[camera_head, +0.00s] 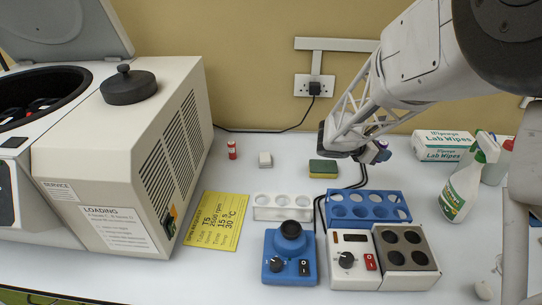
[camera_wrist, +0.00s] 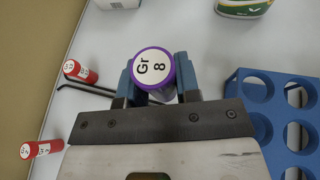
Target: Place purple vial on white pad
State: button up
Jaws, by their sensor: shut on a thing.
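The purple vial (camera_wrist: 153,68) has a purple-rimmed cap with a white "Gr 8" label. My gripper (camera_wrist: 154,84) is shut on it, with a blue finger on each side in the wrist view. In the head view the vial (camera_head: 380,152) shows at the tip of my gripper (camera_head: 368,152), held above the bench and behind the blue rack. A white holder with round hollows (camera_head: 283,213) lies nearer. I cannot tell which of these is the white pad.
A blue rack (camera_head: 368,196) with several holes stands near a blue mixer (camera_head: 290,258) and a white block heater (camera_head: 355,274). A sponge (camera_head: 323,168), red vial (camera_head: 232,150), yellow note (camera_head: 214,220), wipes box (camera_head: 442,146) and spray bottle (camera_head: 461,190) surround them. A centrifuge fills the left.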

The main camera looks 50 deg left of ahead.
jog(key=s+a+n+t+y, duration=0.15)
jog(key=s+a, duration=0.25)
jog(key=a, duration=0.5)
jog(key=s+a+n+y, duration=0.3)
jog(key=s+a, duration=0.1)
jog(key=a, duration=0.4)
jog(key=r+n+y, duration=0.1)
jog(key=n+y, duration=0.3)
jog(key=y, duration=0.1)
send_over(265, 156)
jog(key=shift+r, duration=0.15)
jog(key=shift+f, duration=2)
jog(key=shift+f, duration=2.05)
jog(key=shift+f, duration=0.1)
